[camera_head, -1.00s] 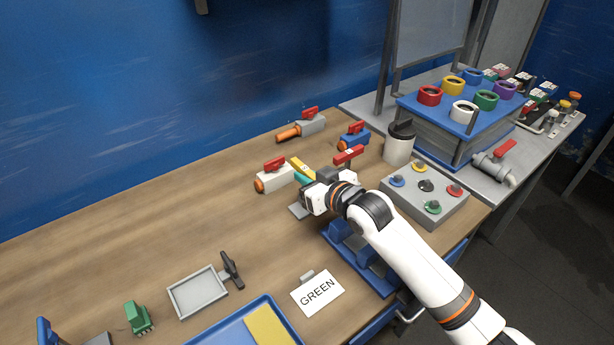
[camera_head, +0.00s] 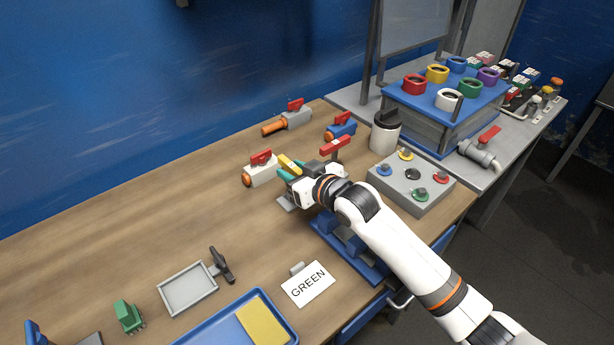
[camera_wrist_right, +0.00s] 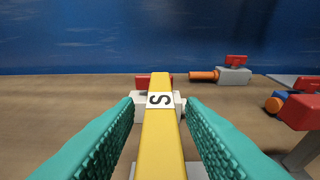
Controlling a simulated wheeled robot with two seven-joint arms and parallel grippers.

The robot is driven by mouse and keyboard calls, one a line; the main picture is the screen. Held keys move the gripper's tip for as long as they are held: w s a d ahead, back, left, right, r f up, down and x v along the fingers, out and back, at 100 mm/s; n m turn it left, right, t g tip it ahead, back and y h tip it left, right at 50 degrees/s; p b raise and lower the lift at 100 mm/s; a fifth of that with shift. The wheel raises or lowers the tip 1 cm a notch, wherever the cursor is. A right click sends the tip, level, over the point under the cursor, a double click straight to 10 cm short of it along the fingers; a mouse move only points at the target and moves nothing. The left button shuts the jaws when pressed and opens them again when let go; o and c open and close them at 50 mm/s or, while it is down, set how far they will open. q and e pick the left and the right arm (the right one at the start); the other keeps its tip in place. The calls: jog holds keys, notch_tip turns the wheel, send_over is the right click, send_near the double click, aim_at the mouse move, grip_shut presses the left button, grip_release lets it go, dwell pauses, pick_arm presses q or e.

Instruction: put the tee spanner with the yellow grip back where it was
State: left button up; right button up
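The yellow grip of the tee spanner (camera_wrist_right: 163,130), marked with an S, lies between the two teal fingers of my right gripper (camera_wrist_right: 161,105) in the right wrist view. A narrow gap shows on each side of the grip, so the fingers are open around it. In the head view the yellow grip (camera_head: 289,163) shows between the teal fingertips of my right gripper (camera_head: 289,168). The spanner's lower part is hidden, so I cannot tell what it rests in. My left gripper is not in view.
A red-topped tee (camera_head: 335,146) stands close right of the gripper. A white valve with a red handle (camera_head: 262,170) lies just behind. A white canister (camera_head: 386,132) and a knob panel (camera_head: 410,195) are to the right.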

jog(key=shift+s+d+r, duration=0.2)
jog(key=shift+r, duration=0.2)
jog(key=v, duration=1.1)
jog(key=shift+s+d+b, duration=0.15)
jog(key=shift+s+b, duration=0.05)
jog(key=shift+b, duration=0.1)
